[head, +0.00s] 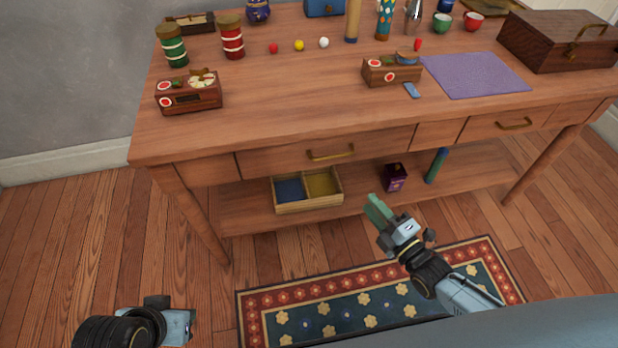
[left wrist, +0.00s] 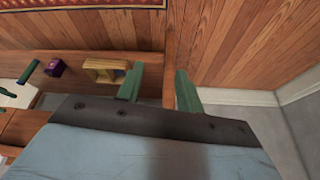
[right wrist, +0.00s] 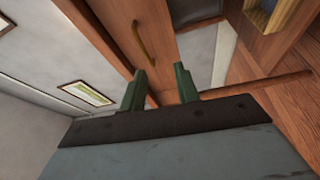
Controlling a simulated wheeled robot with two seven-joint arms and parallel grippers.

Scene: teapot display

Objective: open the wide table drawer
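The wide table drawer (head: 325,153) is in the front of the wooden table, left of the narrower drawer. Its front looks flush and shut in the head view. Its brass handle (head: 330,154) is at the middle of the front. My right gripper (head: 374,208) is below and to the right of this handle, apart from it. Its green fingers are spread and empty in the right wrist view (right wrist: 160,85). A brass handle (right wrist: 139,42) shows beyond them; I cannot tell for certain which drawer's. My left gripper (left wrist: 158,85) is open and empty; the head view shows its body at bottom left.
A narrower drawer (head: 510,124) with its own handle is at the right. A divided tray (head: 308,206), a purple box (head: 394,177) and a green cylinder (head: 436,165) are on the lower shelf. A patterned rug (head: 262,288) lies in front. Many items stand on the tabletop.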

